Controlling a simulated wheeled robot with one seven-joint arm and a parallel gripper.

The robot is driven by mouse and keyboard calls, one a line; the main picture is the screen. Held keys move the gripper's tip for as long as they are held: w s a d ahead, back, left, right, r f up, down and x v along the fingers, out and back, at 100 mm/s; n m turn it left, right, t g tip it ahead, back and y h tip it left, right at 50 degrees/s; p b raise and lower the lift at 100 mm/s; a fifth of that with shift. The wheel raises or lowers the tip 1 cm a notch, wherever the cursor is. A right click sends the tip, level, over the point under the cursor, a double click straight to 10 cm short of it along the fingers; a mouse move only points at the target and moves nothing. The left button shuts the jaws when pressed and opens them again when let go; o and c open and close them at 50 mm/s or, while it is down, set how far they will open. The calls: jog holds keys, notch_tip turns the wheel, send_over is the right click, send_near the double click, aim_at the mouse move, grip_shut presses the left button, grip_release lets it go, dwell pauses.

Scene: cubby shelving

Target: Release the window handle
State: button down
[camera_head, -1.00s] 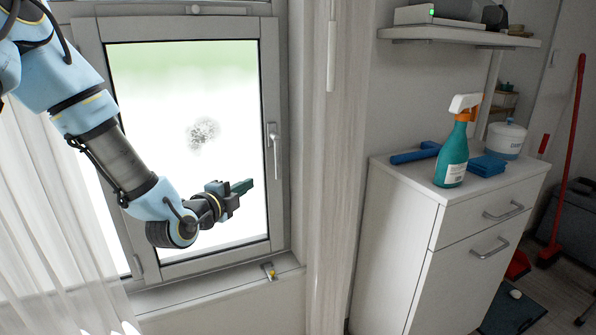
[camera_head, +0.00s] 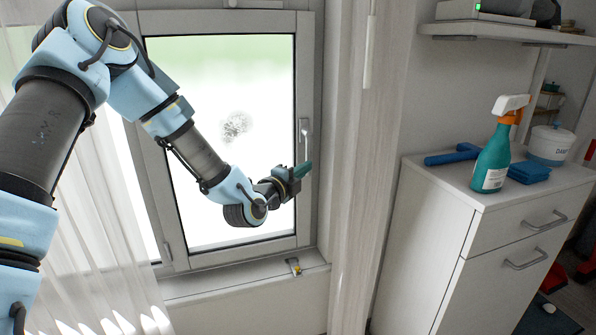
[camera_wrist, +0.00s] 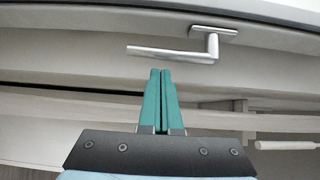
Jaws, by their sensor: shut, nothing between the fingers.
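The window handle (camera_head: 305,140) is a silver lever on the right side of the window frame. In the head view it hangs down, with its lower end close to my gripper tips. In the wrist view the handle (camera_wrist: 175,53) lies across the top, with its lever pointing left from its mount. My gripper (camera_head: 303,170) has its green fingers together. In the wrist view the shut fingertips (camera_wrist: 160,72) are just below the lever, with nothing between them. I cannot tell whether they touch it. The window (camera_head: 220,150) appears shut in its frame.
A small latch-like piece (camera_head: 294,266) lies on the sill. A sheer curtain (camera_head: 95,230) hangs at left.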

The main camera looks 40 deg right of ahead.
jog(key=shift+x, duration=2.05)
